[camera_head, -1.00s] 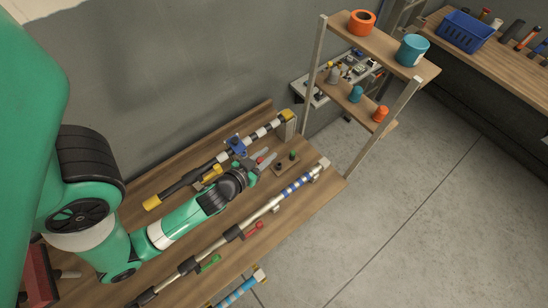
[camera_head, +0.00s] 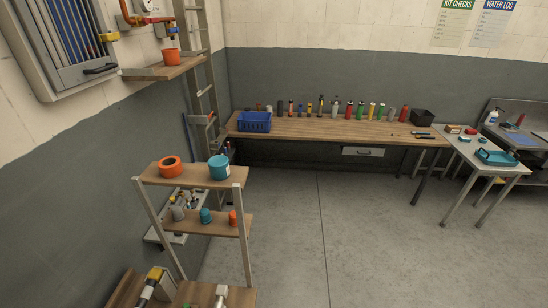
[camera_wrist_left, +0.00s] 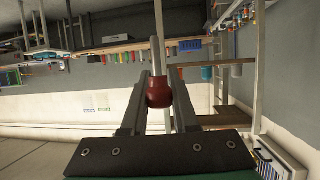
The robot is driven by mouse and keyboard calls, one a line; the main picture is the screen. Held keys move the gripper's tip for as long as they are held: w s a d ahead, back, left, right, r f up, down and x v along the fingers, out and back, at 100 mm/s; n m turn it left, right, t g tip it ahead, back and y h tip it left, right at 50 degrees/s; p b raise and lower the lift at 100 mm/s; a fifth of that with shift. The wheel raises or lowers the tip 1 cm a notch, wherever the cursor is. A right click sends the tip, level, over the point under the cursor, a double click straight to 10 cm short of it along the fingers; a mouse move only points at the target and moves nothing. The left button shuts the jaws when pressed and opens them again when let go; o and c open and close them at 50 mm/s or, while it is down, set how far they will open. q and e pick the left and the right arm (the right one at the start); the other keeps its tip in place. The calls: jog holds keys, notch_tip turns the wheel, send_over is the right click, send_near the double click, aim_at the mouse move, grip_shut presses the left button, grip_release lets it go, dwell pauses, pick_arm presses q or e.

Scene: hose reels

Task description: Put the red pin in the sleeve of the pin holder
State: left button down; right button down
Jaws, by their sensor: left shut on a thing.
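The red pin (camera_wrist_left: 158,93) shows in the left wrist view, with a red head and a pale grey shaft pointing up the picture. My left gripper (camera_wrist_left: 158,76) is shut on it, one dark finger on each side. Neither gripper shows in the head view now. I cannot make out the pin holder or its sleeve in either current view.
The bench end (camera_head: 201,295) barely shows at the bottom of the head view. A shelf rack (camera_head: 195,176) with orange and teal reels stands behind it. A long back bench (camera_head: 330,130) holds a blue basket (camera_head: 254,122) and several bottles. The floor (camera_head: 300,230) is clear.

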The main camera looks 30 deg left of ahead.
pick_arm(q)
jog(key=w+d+m+h, duration=0.2)
jog(key=d+m+h, duration=0.1)
jog(key=d, duration=0.4)
jog(key=shift+w+f+m+t+h, duration=0.2)
jog(key=shift+m+t+h, duration=0.2)
jog(key=shift+h, duration=0.3)
jog(key=shift+d, duration=0.1)
jog(key=shift+s+f, duration=0.1)
